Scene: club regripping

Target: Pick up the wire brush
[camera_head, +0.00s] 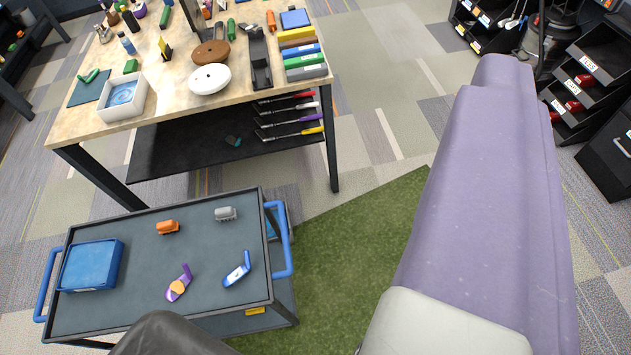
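I cannot single out a wire brush with certainty; the tools are small at this distance. On the workbench (150,75), an orange-handled tool (271,20) and a green tool (231,29) lie near the back right, beside a long black tray (260,62). A low cart (130,255) in front carries an orange block-like item (168,227), a grey one (225,214), a purple tool with an orange part (179,284) and a blue-and-white tool (237,270). My gripper's fingers are not in view. My lavender arm link fills the right side.
The bench holds a white basin of blue liquid (122,97), brown (210,52) and white round pieces (209,79), and stacked coloured boxes (304,61). A blue bin (91,265) sits on the cart. Green mat (350,255) lies open right of the cart. Black racks (590,85) stand at right.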

